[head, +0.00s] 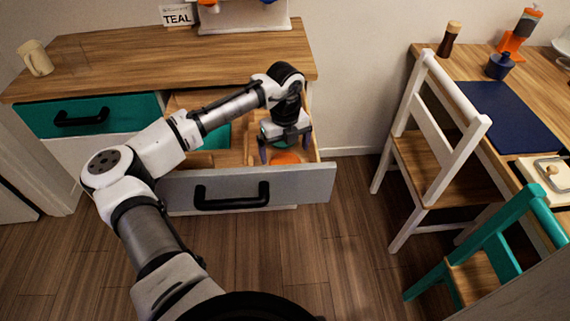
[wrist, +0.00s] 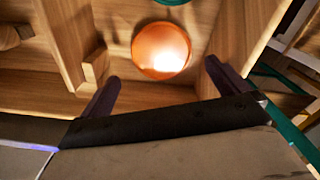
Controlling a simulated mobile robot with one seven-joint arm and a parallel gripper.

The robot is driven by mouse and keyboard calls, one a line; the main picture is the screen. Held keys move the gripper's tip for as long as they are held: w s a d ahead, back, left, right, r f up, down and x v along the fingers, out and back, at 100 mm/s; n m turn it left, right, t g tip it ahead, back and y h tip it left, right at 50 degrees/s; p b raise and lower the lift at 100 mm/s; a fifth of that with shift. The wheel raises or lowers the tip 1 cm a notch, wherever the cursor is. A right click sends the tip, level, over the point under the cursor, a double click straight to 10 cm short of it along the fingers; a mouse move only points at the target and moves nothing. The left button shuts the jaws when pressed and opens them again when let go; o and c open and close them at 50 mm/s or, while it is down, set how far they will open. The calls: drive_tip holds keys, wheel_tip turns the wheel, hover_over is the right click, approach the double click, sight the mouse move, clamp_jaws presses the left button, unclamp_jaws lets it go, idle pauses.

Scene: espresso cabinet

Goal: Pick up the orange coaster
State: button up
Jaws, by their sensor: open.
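The orange coaster (wrist: 161,50) is a round disc lying in a wooden compartment of the open drawer. In the head view the coaster (head: 285,158) shows partly, just beyond the drawer's grey front (head: 315,184). My gripper (head: 285,152) points down into the drawer above that compartment. In the wrist view my gripper's fingers (wrist: 160,80) are wide apart, one on each side of the coaster's lower edge, with nothing between them. Part of a teal disc (wrist: 172,2) shows at the top edge of the wrist view, beyond the coaster.
Wooden dividers (wrist: 68,40) flank the compartment. The counter (head: 110,55) above holds a cream mug (head: 35,58) and a TEAL sign (head: 177,15). A white chair (head: 440,150) and a teal chair (head: 500,250) stand at the right. Floor is clear before the drawer.

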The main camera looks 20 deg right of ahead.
sight(284, 162)
drive_tip(key=shift+w+d+f+p, duration=0.1)
drive_tip(key=shift+w+f+p, duration=0.05)
drive_tip(key=shift+f, duration=0.75)
drive_tip(key=shift+w+a+f+p, duration=0.1)
drive_tip(key=shift+w+f+p, duration=0.1)
drive_tip(key=shift+f, duration=0.7)
drive_tip(key=shift+w+d+f+p, duration=0.1)
drive_tip(key=shift+w+f+p, duration=0.05)
drive_tip(key=shift+f, duration=0.75)
drive_tip(key=c, duration=0.9)
drive_tip(key=shift+r, duration=0.15)
drive_tip(key=shift+c, duration=0.2)
